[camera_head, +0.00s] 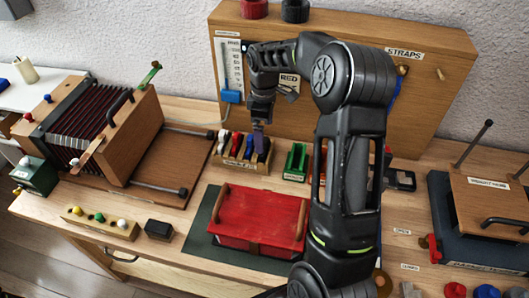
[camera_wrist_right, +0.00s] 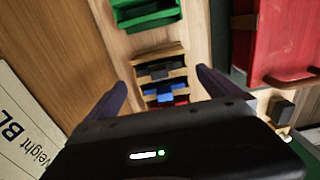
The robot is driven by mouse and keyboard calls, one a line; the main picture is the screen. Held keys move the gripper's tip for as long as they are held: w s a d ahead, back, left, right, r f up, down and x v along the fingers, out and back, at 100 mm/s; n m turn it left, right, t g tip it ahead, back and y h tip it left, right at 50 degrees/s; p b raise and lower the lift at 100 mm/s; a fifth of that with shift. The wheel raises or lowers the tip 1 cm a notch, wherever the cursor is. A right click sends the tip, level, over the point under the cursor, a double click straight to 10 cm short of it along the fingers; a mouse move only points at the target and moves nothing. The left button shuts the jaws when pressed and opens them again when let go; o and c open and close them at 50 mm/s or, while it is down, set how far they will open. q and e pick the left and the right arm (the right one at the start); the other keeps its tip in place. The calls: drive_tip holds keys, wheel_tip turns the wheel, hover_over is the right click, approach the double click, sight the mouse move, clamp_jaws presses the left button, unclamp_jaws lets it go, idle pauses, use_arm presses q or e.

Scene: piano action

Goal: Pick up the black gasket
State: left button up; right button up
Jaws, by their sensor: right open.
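A small wooden rack (camera_head: 246,168) holds several coloured upright pieces, and it also shows in the wrist view (camera_wrist_right: 174,48). A dark piece (camera_wrist_right: 160,71) at its end towards the green holder looks like the black gasket. A blue piece and a red piece sit beyond it. In the head view the dark end is partly covered by my right gripper (camera_head: 259,138). That gripper points down over the rack's right end. In the wrist view my right gripper (camera_wrist_right: 160,90) is open and empty, its purple fingers either side of the rack. My left gripper is out of view.
A green holder (camera_head: 295,163) stands just right of the rack. A red box lid (camera_head: 250,218) with wooden handles lies in front. A wooden panel (camera_head: 425,75) rises behind. The bellows box (camera_head: 138,128) is on the left. My right arm hides part of the bench.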

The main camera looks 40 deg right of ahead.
sight(265, 139)
wheel_tip(265, 139, down, 5)
drive_tip(key=b, duration=0.3)
drive_tip(key=shift+d+f+b, duration=0.1)
drive_tip(key=shift+f+b, duration=0.1)
drive_tip(key=shift+b, duration=0.15)
drive_tip(key=shift+r, duration=0.1)
drive_tip(key=c, duration=1.4)
